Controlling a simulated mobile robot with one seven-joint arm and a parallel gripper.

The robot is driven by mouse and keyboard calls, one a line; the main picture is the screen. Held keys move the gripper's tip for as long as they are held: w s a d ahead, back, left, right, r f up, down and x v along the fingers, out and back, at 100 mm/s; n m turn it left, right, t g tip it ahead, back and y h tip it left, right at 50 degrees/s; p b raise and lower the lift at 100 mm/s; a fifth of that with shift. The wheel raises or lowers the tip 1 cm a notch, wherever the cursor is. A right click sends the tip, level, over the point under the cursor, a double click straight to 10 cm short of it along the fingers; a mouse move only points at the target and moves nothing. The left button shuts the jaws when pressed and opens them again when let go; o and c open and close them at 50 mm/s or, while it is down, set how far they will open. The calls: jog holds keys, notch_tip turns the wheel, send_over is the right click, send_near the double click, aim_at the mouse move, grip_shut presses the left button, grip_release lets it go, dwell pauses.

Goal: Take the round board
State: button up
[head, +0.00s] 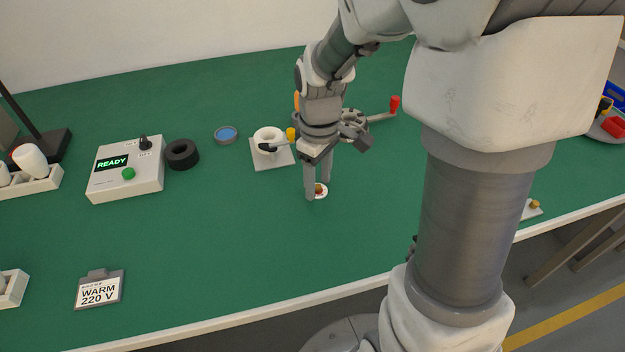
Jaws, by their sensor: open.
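One finger stands in front of the board's left side. The other finger is behind it. I cannot tell whether the fingers touch the board.
A white ring on a square plate (283,162) stands left of my gripper. Further left are a blue-topped dish (226,134), a black ring (183,154) and a control box (126,184) reading READY. A "WARM 220 V" sign (99,291) stands at the front left. The front middle table is clear.

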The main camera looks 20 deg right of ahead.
aim_at(318, 186)
jog(key=shift+f, duration=0.1)
grip_shut()
dwell(0.3)
notch_tip(318, 186, up, 5)
jog(key=shift+f+p, duration=0.2)
jog(key=shift+p, duration=0.9)
jog(key=s+d+r+p, duration=0.4)
jog(key=s+r+p, duration=0.3)
jog(key=s+r, duration=0.4)
